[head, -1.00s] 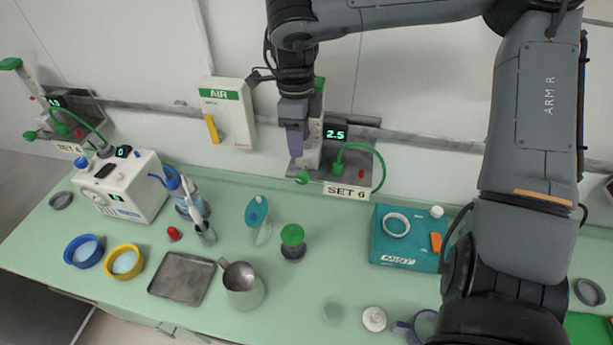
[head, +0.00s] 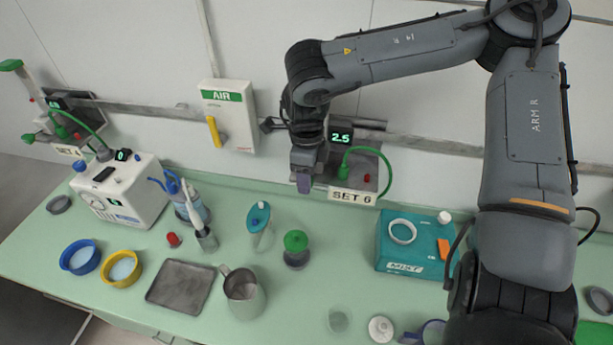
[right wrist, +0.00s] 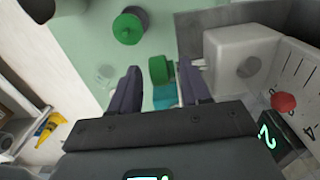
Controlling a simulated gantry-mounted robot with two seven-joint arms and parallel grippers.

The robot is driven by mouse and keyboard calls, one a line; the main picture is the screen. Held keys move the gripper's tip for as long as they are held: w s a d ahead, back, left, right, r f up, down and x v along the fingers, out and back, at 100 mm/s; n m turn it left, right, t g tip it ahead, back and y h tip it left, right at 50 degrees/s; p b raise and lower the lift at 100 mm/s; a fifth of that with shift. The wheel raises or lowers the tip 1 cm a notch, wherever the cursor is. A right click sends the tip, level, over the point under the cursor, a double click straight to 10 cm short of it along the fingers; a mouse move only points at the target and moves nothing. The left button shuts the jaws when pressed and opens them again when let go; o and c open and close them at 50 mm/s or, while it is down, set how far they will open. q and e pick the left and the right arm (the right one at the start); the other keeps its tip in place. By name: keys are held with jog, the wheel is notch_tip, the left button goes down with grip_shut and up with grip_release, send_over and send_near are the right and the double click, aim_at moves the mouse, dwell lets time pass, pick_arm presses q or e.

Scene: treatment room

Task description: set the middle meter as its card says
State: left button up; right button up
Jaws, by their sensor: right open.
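The middle meter shows a green 2.5 on its black display (head: 341,138), and the card (head: 352,196) under it reads SET 6. In the right wrist view the meter's green knob (right wrist: 158,70) sticks out on a short stem from a white block (right wrist: 235,58). A red ball (right wrist: 284,102) shows against its marked scale. My right gripper (head: 304,184) is open in front of the meter and hides the knob in the head view. In the right wrist view the knob appears between its two fingertips; contact cannot be told. My left gripper is out of view.
A green hose (head: 378,158) loops right of the meter. The white AIR box (head: 228,118) with a yellow lever is on the wall to the left. A green-capped jar (head: 296,250) and a teal box (head: 410,258) stand on the counter below. Another meter (head: 60,118) is far left.

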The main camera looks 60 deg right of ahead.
jog(key=shift+f, duration=0.2)
jog(key=shift+r, duration=0.1)
grip_shut()
jog(key=shift+w+r+g+p, duration=0.15)
jog(key=shift+g+p, duration=0.45)
jog(key=shift+p, duration=0.3)
jog(key=g+p, duration=0.1)
jog(key=g+h+p, duration=0.1)
jog(key=p, duration=0.1)
jog(key=shift+w+a+g, duration=0.1)
jog(key=shift+w+g, duration=0.15)
jog(key=shift+g, duration=0.05)
jog(key=g+p, duration=0.2)
jog(key=p, duration=0.2)
jog(key=shift+w+a+h, duration=0.1)
jog(key=shift+w+h, duration=0.05)
jog(key=shift+h, duration=0.15)
jog(key=shift+f+g+p, duration=0.25)
jog(key=shift+g+p, duration=0.25)
jog(key=shift+p, duration=0.05)
